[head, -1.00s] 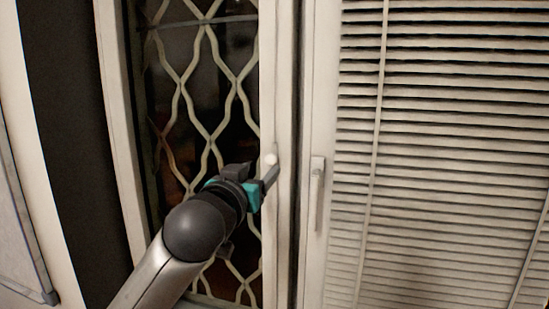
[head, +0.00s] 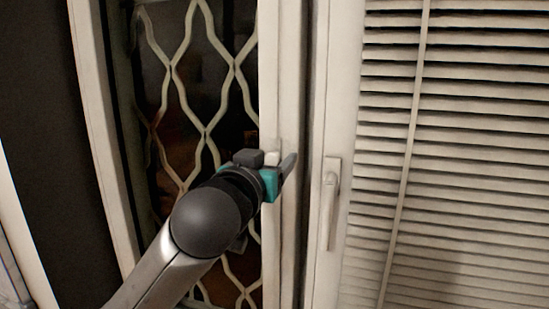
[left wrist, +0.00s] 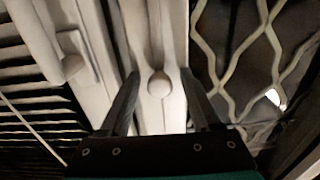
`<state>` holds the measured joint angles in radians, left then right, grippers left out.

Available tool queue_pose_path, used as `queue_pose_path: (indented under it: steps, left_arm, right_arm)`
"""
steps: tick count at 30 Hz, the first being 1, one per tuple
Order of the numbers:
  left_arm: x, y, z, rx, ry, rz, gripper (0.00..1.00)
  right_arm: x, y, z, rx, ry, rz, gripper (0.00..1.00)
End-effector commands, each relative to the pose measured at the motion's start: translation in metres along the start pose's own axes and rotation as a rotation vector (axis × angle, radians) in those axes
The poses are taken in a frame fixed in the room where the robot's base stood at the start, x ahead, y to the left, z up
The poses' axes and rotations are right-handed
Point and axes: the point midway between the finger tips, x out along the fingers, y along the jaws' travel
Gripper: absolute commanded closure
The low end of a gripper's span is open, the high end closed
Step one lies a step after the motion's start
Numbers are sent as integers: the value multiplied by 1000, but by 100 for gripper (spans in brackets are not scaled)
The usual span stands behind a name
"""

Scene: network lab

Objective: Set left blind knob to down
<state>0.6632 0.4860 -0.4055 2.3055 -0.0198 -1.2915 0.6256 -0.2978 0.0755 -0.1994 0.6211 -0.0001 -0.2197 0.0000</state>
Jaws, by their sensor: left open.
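The left blind knob (left wrist: 158,83) is a small, round, pale knob on the white window frame. In the left wrist view it sits between the two dark fingers, near their tips; I cannot tell whether either finger touches it. In the head view the pale knob (head: 273,157) shows just behind my left gripper (head: 287,168), partly hidden by it. My left gripper is open, with a finger on each side of the knob, and it also shows in the left wrist view (left wrist: 162,88). My right gripper is not in view.
A white window handle (head: 329,205) points down on the frame to the right. Slatted blinds (head: 480,150) cover the right pane. A wavy metal grille (head: 205,130) stands over dark glass on the left, close to my left arm.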

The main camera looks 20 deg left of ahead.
Motion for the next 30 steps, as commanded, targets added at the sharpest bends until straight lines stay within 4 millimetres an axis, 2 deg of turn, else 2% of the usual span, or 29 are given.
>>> queue_pose_path:
  steps: [6,22,30]
  left_arm:
    - [0,0,0,0,0,0,39]
    - [0,0,0,0,0,0,98]
    - [0,0,0,0,0,0,100]
  right_arm:
    - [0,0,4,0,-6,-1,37]
    - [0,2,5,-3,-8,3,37]
    - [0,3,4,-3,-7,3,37]
